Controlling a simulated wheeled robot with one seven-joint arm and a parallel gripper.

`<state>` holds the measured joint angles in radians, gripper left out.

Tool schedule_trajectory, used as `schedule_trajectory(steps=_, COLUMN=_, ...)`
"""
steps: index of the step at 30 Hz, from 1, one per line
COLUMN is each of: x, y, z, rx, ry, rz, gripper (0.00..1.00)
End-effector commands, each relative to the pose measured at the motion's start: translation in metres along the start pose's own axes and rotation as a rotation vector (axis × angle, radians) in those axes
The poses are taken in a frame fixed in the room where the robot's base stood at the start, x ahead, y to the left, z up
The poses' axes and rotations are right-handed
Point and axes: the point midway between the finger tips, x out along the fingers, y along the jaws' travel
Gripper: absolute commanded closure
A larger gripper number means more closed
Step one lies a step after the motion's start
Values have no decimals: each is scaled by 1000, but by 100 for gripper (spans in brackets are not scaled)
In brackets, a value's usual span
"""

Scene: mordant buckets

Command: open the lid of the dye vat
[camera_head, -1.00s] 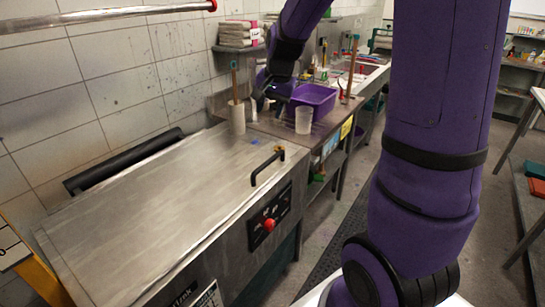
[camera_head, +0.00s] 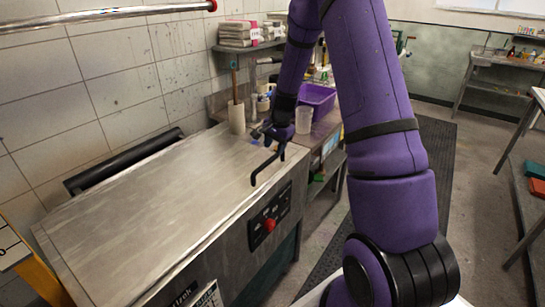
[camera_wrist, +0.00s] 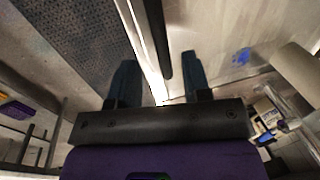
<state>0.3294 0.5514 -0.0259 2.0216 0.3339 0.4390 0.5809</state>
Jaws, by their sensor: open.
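The dye vat is a steel tank with a broad flat lid (camera_head: 150,190), which lies shut. A black bar handle (camera_head: 264,167) stands at the lid's right front edge. My gripper (camera_head: 271,143) is open above the far end of the handle. In the wrist view, my gripper's two dark fingers (camera_wrist: 157,68) are apart, and the dark handle bar (camera_wrist: 162,38) shows ahead of and between them. The lid surface (camera_wrist: 205,30) fills the right of that view. Whether a finger touches the handle cannot be told.
A control panel with a red knob (camera_head: 270,224) is on the vat's front. A beige cylinder (camera_head: 237,118) with a stick, a clear cup (camera_head: 304,121) and a purple tub (camera_head: 318,97) stand beyond the lid. A black roller (camera_head: 125,160) runs along the wall.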

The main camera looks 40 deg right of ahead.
Motion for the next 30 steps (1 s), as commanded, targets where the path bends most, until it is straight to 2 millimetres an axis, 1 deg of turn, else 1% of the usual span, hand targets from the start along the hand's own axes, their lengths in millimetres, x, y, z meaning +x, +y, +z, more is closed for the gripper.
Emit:
schedule_trajectory(steps=1, x=10, y=0, z=0, rx=1, ry=-2, rz=2, gripper=56)
schedule_trajectory(steps=3, x=21, y=0, z=0, rx=0, ry=-1, rz=1, gripper=56)
schedule_trajectory(steps=9, x=43, y=0, z=0, rx=0, ry=0, rz=0, gripper=56)
schedule_trajectory(steps=14, x=49, y=0, z=0, rx=0, ry=0, rz=-1, gripper=56)
schedule_trajectory(steps=21, x=50, y=0, z=0, rx=-1, ry=1, rz=-1, gripper=56)
schedule_trajectory(steps=22, x=50, y=0, z=0, rx=-1, ry=1, rz=-1, gripper=58)
schedule_trajectory(steps=23, x=50, y=0, z=0, rx=-1, ry=1, rz=-1, gripper=65)
schedule_trajectory(steps=24, x=50, y=0, z=0, rx=-1, ry=1, rz=-1, gripper=74)
schedule_trajectory(steps=26, x=50, y=0, z=0, rx=-1, ry=1, rz=-1, gripper=88)
schedule_trajectory(steps=27, x=50, y=0, z=0, rx=-1, ry=1, rz=-1, gripper=97)
schedule_trajectory(steps=28, x=50, y=0, z=0, rx=-1, ry=1, rz=-1, gripper=100)
schedule_trajectory(steps=30, x=50, y=0, z=0, rx=-1, ry=1, rz=-1, gripper=100)
